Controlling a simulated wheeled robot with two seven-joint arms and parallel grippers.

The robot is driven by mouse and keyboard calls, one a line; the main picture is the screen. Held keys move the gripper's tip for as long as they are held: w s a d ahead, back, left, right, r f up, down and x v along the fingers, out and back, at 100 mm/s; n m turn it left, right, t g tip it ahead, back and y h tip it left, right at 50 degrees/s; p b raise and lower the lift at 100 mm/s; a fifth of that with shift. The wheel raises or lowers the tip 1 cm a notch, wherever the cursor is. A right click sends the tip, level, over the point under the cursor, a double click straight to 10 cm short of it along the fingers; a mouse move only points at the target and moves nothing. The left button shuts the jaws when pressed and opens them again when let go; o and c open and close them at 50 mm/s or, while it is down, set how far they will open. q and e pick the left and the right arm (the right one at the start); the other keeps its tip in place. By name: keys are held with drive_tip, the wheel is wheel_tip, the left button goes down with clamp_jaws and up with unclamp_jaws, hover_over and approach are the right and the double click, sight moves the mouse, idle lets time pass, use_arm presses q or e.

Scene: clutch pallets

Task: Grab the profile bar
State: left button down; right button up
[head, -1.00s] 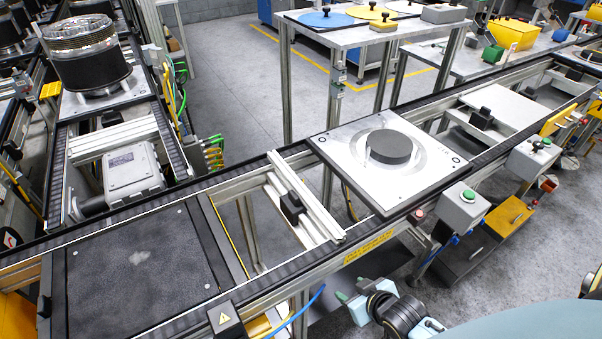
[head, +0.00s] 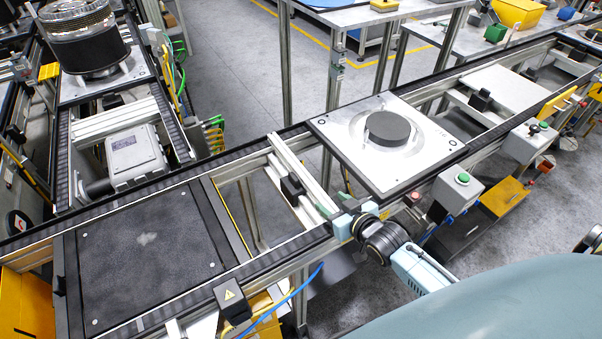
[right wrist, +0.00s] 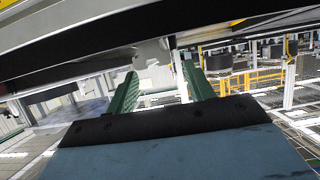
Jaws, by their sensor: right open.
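A long silver profile bar (head: 303,172) lies across the conveyor, between the dark plate on the left and the bright pallet on the right. A small black block (head: 291,186) sits beside it. My right gripper (head: 354,217) is at the conveyor's near rail, close to the bar's near end. In the right wrist view its two green fingers (right wrist: 160,92) stand apart, with no bar clearly held between them. A grey bracket-like part (right wrist: 152,52) shows beyond the fingers, under a dark beam. My left gripper does not show.
The pallet (head: 335,130) with a dark disc (head: 388,128) is right of the bar. A dark plate (head: 190,245) lies at left. A button box (head: 457,191) stands on the near side. The conveyor rail runs above the fingers in the wrist view.

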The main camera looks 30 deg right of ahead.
sight(322, 196)
drive_tip(key=x, duration=0.5)
drive_tip(key=shift+r, duration=0.1)
clamp_jaws()
